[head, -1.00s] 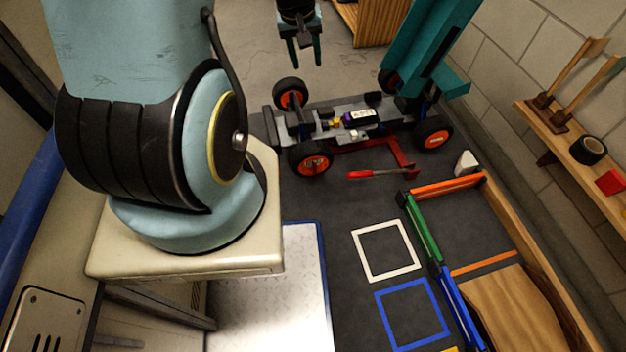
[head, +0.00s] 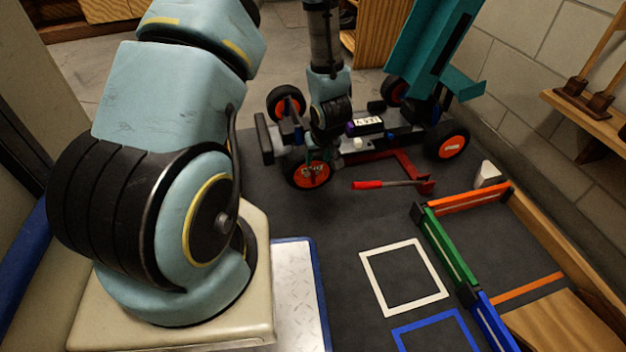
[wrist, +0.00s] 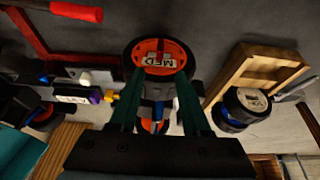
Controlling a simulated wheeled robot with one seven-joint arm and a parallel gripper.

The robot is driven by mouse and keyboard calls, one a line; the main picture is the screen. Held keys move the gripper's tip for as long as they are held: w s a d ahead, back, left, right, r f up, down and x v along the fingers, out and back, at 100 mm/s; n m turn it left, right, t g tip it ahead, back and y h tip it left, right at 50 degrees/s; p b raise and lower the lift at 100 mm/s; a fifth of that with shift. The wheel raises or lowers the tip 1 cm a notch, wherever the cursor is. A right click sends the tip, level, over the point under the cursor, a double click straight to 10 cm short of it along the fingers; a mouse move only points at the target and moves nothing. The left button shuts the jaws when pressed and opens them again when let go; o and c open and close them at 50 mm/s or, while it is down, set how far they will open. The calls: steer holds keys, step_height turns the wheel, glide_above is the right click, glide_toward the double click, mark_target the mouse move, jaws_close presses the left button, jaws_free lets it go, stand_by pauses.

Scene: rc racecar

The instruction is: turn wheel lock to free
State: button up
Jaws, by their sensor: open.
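The RC car chassis (head: 375,122) stands on the dark mat, with black tyres and orange hubs. Its near-left wheel (head: 309,174) faces the camera, and my gripper hangs down right over that corner of the car. In the wrist view, an orange-hubbed wheel (wrist: 150,66) with a white "MED" label lies just beyond the fingertips. My gripper (wrist: 160,80) is open, its two green fingers on either side of the wheel's lower part, with nothing held. Touching cannot be told. A small red bar shows on the hub; whether it is the wheel lock is unclear.
A red-handled jack (head: 385,184) lies in front of the car. A white outlined square (head: 403,302) and coloured rails (head: 440,248) lie nearer. In the wrist view, a wooden crate (wrist: 262,72) and black rolls sit at right.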

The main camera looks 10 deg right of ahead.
mark_target(314, 174)
steer(key=b+x, duration=0.4)
steer(key=x, duration=0.6)
steer(key=shift+f+b, duration=0.1)
steer(key=shift+b, duration=0.2)
jaws_close()
